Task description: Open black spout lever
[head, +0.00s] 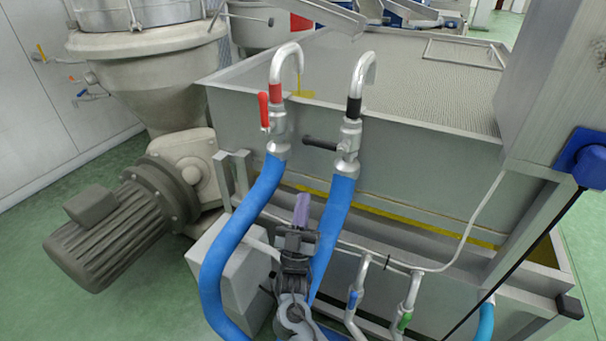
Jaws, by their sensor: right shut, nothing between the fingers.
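The black spout lever (320,144) sticks out sideways to the left from the valve of the spout with the black band (354,107), and lies roughly level. This curved metal spout stands above a blue hose (333,225) in front of the large metal tank. My right gripper (302,205) is below the lever and slightly left of it, pointing up, with its fingers shut and empty. A clear gap shows between the fingertips and the lever in the picture. My left gripper is not in view.
To the left stands a second spout with a red band (276,93), its red lever (264,111) upright, on another blue hose (243,231). A grey motor (108,222) is at the left. Smaller pipes with blue and green levers (404,321) are below right.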

